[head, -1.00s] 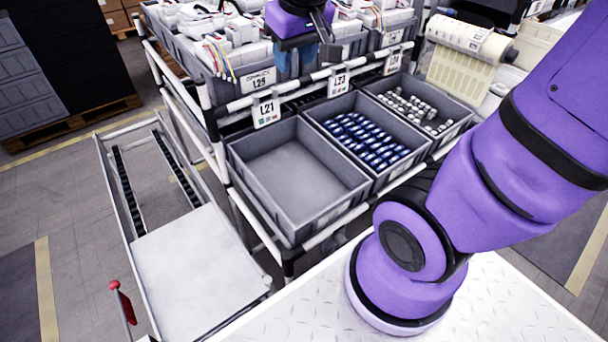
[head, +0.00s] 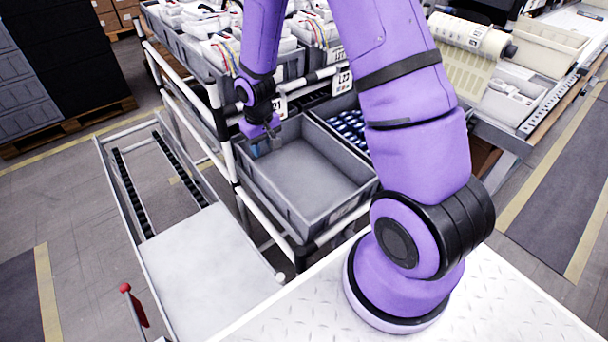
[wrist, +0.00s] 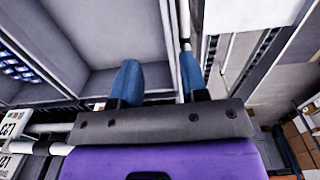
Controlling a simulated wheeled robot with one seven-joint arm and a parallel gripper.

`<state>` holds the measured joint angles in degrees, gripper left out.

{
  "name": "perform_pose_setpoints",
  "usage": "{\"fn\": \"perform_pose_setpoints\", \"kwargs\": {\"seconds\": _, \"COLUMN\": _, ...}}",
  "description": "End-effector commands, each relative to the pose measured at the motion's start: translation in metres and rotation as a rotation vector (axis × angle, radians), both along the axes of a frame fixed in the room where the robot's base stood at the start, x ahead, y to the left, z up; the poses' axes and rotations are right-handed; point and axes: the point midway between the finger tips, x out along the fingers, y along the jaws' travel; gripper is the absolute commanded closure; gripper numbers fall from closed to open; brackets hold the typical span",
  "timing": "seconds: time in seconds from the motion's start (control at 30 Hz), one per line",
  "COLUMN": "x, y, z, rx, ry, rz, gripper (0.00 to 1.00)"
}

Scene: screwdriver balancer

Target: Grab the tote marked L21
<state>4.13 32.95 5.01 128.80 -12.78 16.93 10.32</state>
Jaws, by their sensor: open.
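The tote (head: 308,182) under the L21 tag is grey, open-topped and empty, at the left end of the rack's front row. It also shows in the wrist view (wrist: 118,42). My gripper (head: 263,144) is at the tote's back-left corner. In the wrist view my gripper (wrist: 159,74) is open with two blue fingers spread. The left finger lies over the tote's inside and the right one over its outer side, with the side wall between them. I cannot tell whether they touch it.
A tote of blue parts (head: 350,127) stands right of the empty one, partly hidden by my arm. Totes with white devices (head: 215,48) stand behind. A low cart (head: 205,255) stands left.

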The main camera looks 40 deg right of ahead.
Motion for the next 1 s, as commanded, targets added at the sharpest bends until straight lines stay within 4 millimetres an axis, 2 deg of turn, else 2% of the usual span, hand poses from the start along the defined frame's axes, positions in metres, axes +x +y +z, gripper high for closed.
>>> {"fn": "perform_pose_setpoints", "kwargs": {"seconds": 0.03, "x": 0.0, "y": 0.001, "z": -0.014, "rx": 0.005, "ry": 0.013, "rz": 0.0, "gripper": 0.6}}
{"fn": "perform_pose_setpoints", "kwargs": {"seconds": 0.1, "x": 0.0, "y": 0.002, "z": -0.027, "rx": 0.01, "ry": 0.022, "rz": 0.0, "gripper": 0.6}}
{"fn": "perform_pose_setpoints", "kwargs": {"seconds": 0.37, "x": -0.001, "y": 0.003, "z": -0.054, "rx": 0.018, "ry": 0.036, "rz": 0.002, "gripper": 0.6}}
{"fn": "perform_pose_setpoints", "kwargs": {"seconds": 0.6, "x": -0.001, "y": 0.004, "z": -0.086, "rx": 0.017, "ry": 0.035, "rz": 0.002, "gripper": 0.6}}
{"fn": "perform_pose_setpoints", "kwargs": {"seconds": 0.87, "x": -0.001, "y": 0.003, "z": -0.102, "rx": 0.017, "ry": 0.033, "rz": 0.001, "gripper": 0.6}}
{"fn": "perform_pose_setpoints", "kwargs": {"seconds": 1.0, "x": -0.004, "y": 0.004, "z": -0.117, "rx": 0.017, "ry": 0.035, "rz": 0.003, "gripper": 0.6}}
